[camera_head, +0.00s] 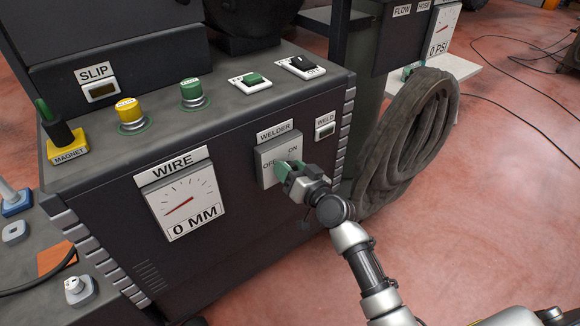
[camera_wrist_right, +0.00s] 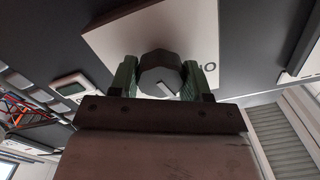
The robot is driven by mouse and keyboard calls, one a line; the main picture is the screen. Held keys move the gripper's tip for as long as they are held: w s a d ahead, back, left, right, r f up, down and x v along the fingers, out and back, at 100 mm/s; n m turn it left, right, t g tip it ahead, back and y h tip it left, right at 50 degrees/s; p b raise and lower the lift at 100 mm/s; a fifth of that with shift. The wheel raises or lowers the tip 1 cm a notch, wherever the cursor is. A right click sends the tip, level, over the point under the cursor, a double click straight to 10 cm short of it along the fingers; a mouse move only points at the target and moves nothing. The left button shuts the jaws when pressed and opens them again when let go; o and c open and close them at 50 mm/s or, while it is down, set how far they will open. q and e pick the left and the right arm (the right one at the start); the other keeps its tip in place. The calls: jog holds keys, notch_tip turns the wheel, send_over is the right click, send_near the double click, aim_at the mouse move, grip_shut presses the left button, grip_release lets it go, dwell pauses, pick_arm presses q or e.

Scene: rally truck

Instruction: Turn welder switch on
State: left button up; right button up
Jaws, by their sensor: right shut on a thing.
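The welder switch is a grey plate (camera_head: 267,158) marked WELDER, OFF and ON, on the front face of the dark machine. My right gripper (camera_head: 284,171) is at this plate and hides most of the knob in the head view. In the right wrist view the dark many-sided knob (camera_wrist_right: 160,73) sits between the two green fingertips (camera_wrist_right: 160,80), which are shut on it. The pale plate (camera_wrist_right: 200,30) shows behind the knob. The exact angle of the knob is hard to tell. My left gripper is not in view.
Left of the switch is a WIRE gauge (camera_head: 182,200) reading 0 MM. A small WELD indicator (camera_head: 325,126) is to its right. Buttons and a MAGNET lever (camera_head: 58,130) are on top. A coiled hose (camera_head: 415,140) hangs right; the red floor (camera_head: 480,210) beyond is mostly open.

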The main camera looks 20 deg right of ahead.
jog(key=m+p, duration=0.1)
jog(key=m, duration=0.3)
jog(key=shift+d+m, duration=0.1)
jog(key=shift+m, duration=0.2)
pick_arm(q)
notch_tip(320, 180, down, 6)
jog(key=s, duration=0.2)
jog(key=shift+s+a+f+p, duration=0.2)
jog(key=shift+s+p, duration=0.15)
jog(key=shift+p, duration=0.1)
pick_arm(e)
jog(key=m, duration=0.5)
jog(key=shift+f, duration=0.15)
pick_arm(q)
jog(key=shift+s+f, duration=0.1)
pick_arm(e)
jog(key=shift+m, duration=0.3)
jog(key=o, duration=0.9)
jog(key=shift+d, duration=0.1)
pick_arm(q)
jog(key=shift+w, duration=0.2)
pick_arm(e)
jog(key=v, duration=1)
jog(key=shift+s+d, duration=0.1)
jog(key=shift+s, duration=0.25)
